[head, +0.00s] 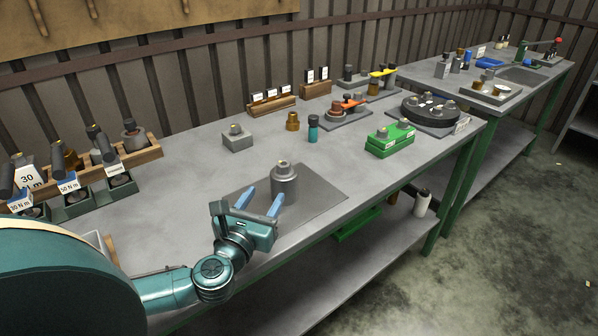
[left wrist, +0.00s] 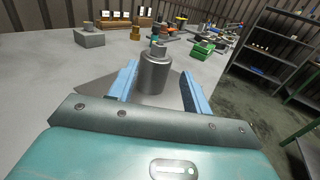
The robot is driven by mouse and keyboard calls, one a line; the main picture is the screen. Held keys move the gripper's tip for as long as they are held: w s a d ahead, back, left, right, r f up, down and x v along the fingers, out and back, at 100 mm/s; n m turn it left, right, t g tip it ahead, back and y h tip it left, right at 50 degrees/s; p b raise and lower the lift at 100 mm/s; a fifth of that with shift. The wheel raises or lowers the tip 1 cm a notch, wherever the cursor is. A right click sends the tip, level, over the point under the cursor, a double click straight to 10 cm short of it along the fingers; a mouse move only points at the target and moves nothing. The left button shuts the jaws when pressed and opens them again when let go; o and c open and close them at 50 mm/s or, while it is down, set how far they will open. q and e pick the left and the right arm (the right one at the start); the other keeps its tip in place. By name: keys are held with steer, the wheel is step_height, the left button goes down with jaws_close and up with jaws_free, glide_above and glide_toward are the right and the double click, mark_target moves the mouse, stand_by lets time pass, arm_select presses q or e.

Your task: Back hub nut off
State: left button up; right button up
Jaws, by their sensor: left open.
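A grey metal cylinder, the hub (head: 285,187), stands upright on a dark mat (head: 325,180) near the table's front edge. A smaller nut-like piece (head: 283,166) with a brassy centre sits on its top. My left gripper (head: 267,193) is open, its two blue fingers low and pointing at the hub from the near side. In the left wrist view the hub (left wrist: 155,76) and its top piece (left wrist: 158,48) show between the open fingers (left wrist: 158,70). Whether the fingertips reach past the hub's sides is hard to tell. The jaws hold nothing. My right gripper is out of view.
A grey block (head: 237,140), a brass fitting (head: 292,122) and a teal bottle (head: 313,130) stand behind the mat. A wooden tool rack (head: 150,155) is at left. A green case (head: 390,140) and a dark round flange (head: 430,107) are at right.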

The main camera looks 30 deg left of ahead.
mark_target(281, 169)
arm_select(q)
steer(key=x, duration=1.3)
steer(key=shift+w+a, duration=0.1)
steer(key=c, duration=1)
steer(key=shift+p, duration=0.3)
